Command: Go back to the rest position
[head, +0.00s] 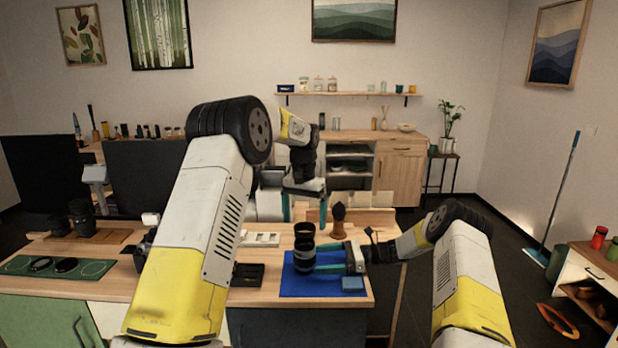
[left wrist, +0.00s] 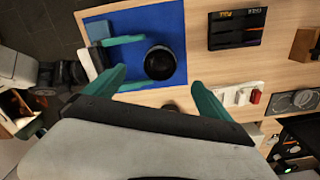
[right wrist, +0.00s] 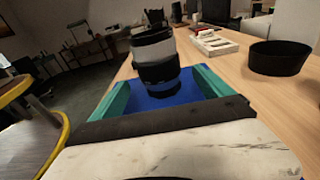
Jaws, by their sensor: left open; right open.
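A black camera lens (head: 304,256) with a pale band stands upright on the blue mat (head: 300,288). It also shows in the left wrist view (left wrist: 160,62) and the right wrist view (right wrist: 156,62). My right gripper (head: 316,258) is open and low over the mat, its fingers pointing at the lens from the right. In the right wrist view the lens appears between and beyond the fingertips; contact cannot be told. My left gripper (head: 305,222) is open and empty, pointing down above the far side of the table, behind the lens.
A black tray (head: 247,274), a white tray (head: 260,239) and a brush (head: 338,220) are close by. A green mat (head: 56,267) with rings lies at the left.

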